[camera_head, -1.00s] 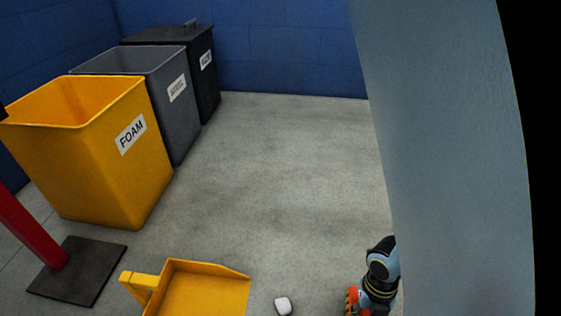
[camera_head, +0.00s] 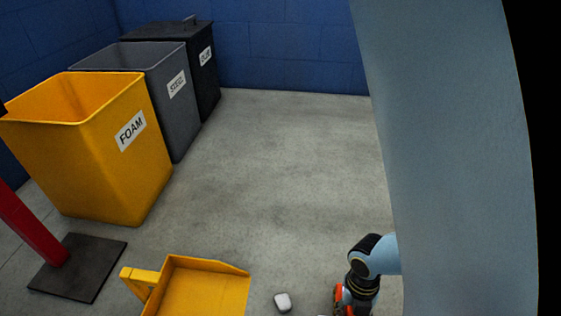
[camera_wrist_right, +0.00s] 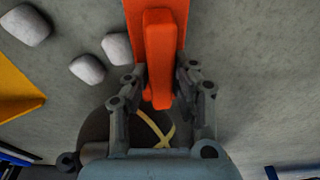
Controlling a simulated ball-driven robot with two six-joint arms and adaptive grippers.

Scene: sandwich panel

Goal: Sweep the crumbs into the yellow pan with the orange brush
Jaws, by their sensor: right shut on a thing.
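The yellow pan (camera_head: 200,290) lies on the floor at the bottom of the head view, and its edge shows at the left of the right wrist view (camera_wrist_right: 15,90). One pale crumb (camera_head: 283,302) lies just right of the pan. The right wrist view shows several grey crumbs (camera_wrist_right: 88,69) between pan and brush. My right gripper (camera_wrist_right: 160,85) is shut on the orange brush (camera_wrist_right: 158,50), low over the floor. In the head view only a bit of the orange brush (camera_head: 338,298) shows, at the bottom edge. My left gripper is out of view.
A yellow FOAM bin (camera_head: 95,165), a grey bin (camera_head: 150,95) and a dark lidded bin (camera_head: 200,70) stand along the left. A red post (camera_head: 28,228) rises from a dark base plate (camera_head: 80,270). The middle floor is clear.

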